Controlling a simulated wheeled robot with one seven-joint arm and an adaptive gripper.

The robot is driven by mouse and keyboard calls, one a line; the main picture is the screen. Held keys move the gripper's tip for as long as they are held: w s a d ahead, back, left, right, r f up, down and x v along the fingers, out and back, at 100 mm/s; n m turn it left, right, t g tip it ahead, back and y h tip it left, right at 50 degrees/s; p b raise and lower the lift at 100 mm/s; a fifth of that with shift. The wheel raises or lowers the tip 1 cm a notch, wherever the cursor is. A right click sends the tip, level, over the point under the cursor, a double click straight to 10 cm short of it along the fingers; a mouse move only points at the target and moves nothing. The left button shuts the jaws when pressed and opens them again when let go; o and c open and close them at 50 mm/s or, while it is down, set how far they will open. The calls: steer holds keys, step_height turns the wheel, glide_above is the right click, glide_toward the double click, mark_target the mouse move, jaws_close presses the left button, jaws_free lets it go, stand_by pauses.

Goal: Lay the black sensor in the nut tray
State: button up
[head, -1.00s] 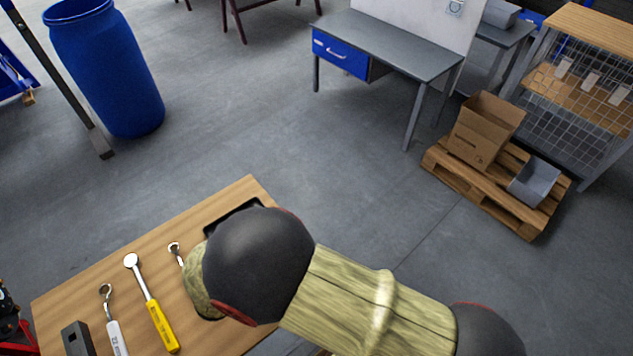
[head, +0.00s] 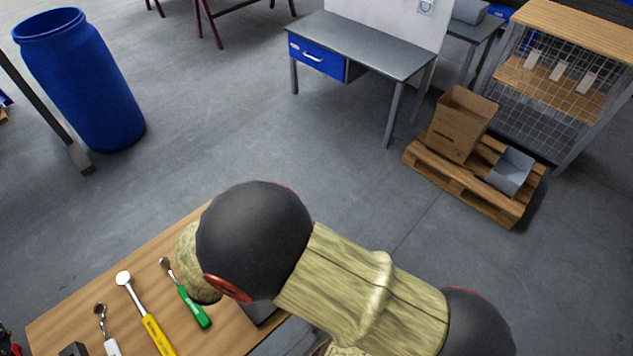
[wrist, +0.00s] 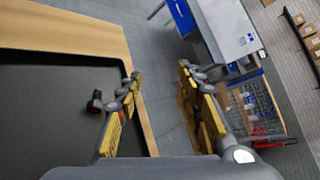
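The nut tray (wrist: 45,100) is a dark, shallow tray on the wooden table, filling the left of the wrist view. A small black piece (wrist: 95,102) lies in it beside the left finger; I cannot tell if it is the sensor or a nut. My gripper (wrist: 158,78) shows two yellow and grey fingers standing apart with nothing visible between them, over the tray's right rim and the table edge. In the head view my arm hides the gripper and most of the tray. A dark block (head: 74,350) is cut off at the lower left.
A green-handled wrench (head: 187,296), a yellow-handled tool (head: 148,320) and a white-handled wrench (head: 104,325) lie on the wooden table (head: 80,290). Beyond it are a blue barrel (head: 80,85), a grey workbench (head: 365,45) and a pallet (head: 455,190) with boxes. Floor between is clear.

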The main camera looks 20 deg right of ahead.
steer(key=w+d+m+h, duration=0.3)
steer(key=d+m, duration=0.4)
steer(key=d, duration=0.4)
steer(key=w+d+f+m+g+h, duration=0.1)
steer(key=w+d+m+h, duration=0.2)
steer(key=d, duration=0.9)
steer(key=shift+w+d+f+m+h, duration=0.3)
steer(key=shift+m+h, duration=1)
steer(key=shift+m, duration=0.8)
